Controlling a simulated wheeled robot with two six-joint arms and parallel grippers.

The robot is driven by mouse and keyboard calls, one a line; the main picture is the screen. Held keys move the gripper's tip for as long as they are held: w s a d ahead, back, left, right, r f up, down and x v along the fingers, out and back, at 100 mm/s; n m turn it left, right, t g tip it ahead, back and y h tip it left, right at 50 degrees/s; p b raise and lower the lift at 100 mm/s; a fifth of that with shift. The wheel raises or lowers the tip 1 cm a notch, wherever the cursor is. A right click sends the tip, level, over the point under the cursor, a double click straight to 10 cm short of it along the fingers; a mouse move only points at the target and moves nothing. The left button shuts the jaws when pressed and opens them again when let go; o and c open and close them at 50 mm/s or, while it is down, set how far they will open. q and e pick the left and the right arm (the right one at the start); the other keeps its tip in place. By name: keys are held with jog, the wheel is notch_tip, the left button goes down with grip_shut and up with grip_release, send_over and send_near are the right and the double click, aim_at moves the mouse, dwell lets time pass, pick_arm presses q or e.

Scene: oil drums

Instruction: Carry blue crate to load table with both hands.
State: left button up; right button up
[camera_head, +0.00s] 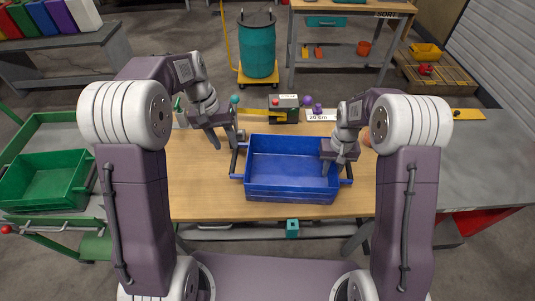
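The blue crate (291,190) stands upright and empty on a wooden table (205,195). It has a bar handle on its left and right ends. My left gripper (223,142) is open, with its fingers pointing down just beyond and left of the crate's left handle. It holds nothing that I can see. My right gripper (334,169) is at the crate's right end, over the right wall near the handle. Its fingers partly cover that wall, and I cannot tell whether they are open or touching it. No table is clearly marked as the load table.
A grey table (480,165) stands at the right, largely bare. A green crate (45,180) sits on a green cart at the left. Small items, including a dark box (285,108), line the wooden table's far edge. A teal drum (257,50) stands behind.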

notch_tip(320, 180, up, 12)
dwell(0.3)
dwell(0.3)
